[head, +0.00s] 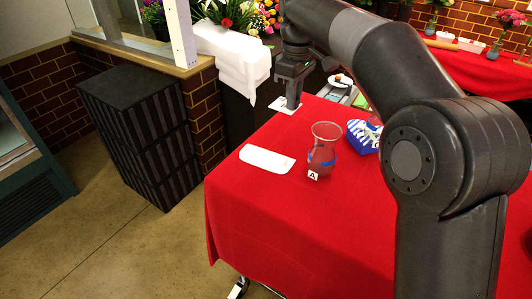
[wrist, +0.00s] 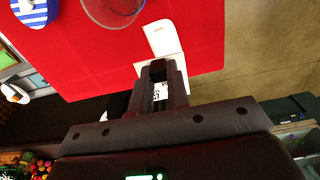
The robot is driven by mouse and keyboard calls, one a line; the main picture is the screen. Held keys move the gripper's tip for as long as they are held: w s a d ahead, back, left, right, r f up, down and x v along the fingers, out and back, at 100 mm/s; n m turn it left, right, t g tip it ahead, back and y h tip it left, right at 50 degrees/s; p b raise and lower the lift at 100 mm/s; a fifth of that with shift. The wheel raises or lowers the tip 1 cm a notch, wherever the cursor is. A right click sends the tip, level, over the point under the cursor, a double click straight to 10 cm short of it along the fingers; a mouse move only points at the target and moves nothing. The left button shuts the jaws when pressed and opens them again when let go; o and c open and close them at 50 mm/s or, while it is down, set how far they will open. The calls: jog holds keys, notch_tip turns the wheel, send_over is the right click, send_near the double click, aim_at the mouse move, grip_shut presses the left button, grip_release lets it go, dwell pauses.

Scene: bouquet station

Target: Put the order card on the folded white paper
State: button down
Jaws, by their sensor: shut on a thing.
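The order card (head: 284,106) is a small pale card held flat between the fingertips of my gripper (head: 290,103), near the back left edge of the red table. In the wrist view, my gripper (wrist: 160,85) is shut on the card (wrist: 159,92), and dark print shows between the fingers. I cannot tell how high the card is above the cloth. The folded white paper (head: 266,160) lies flat on the red cloth, nearer the front and left of the glass vase. In the wrist view, the paper (wrist: 163,36) lies just beyond the fingertips, partly covered by the card.
A clear glass vase (head: 323,150) with a blue band and an "A" tag stands right of the paper. A blue-and-white striped item (head: 362,136) is further right. White draped sheets (head: 238,55) are behind at left. The front of the red table (head: 270,215) is clear.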

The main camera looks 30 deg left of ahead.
notch_tip(320, 180, down, 19)
jog(key=shift+r, duration=0.15)
dwell(0.5)
jog(key=c, duration=1.4)
grip_release()
notch_tip(320, 180, up, 12)
